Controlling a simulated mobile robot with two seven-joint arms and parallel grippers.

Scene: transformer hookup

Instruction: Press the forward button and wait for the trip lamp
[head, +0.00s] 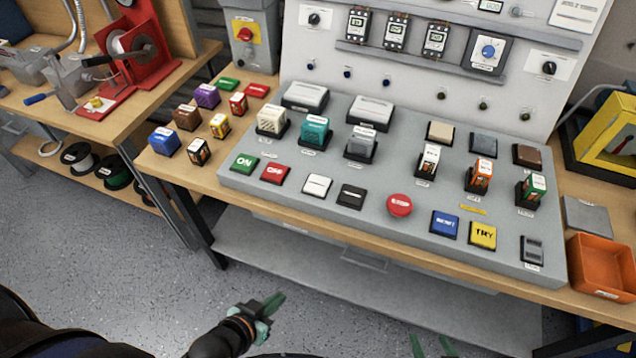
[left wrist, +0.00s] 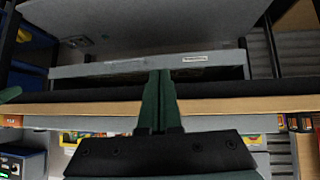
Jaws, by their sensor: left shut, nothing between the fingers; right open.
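A grey sloped control panel on the bench carries a green ON button (head: 244,163), a red button (head: 275,173), a white button (head: 317,185), a black button (head: 351,196), a red mushroom button (head: 399,205), a blue button (head: 444,225) and a yellow TRY button (head: 483,235). I cannot read which is the forward button. Small dark lamps or knobs (head: 347,73) line the upright board; I cannot tell the trip lamp. My left gripper (head: 280,299) is shut and empty, in front of and below the bench; its fingers show in the left wrist view (left wrist: 158,100). My right gripper (head: 431,343) is open and empty at the bottom edge.
Coloured blocks (head: 207,96) stand left of the panel. An orange bin (head: 604,266) stands at the bench's right end. A grey lower shelf (head: 350,285) lies under the bench. The floor (head: 110,240) left of my left gripper is clear.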

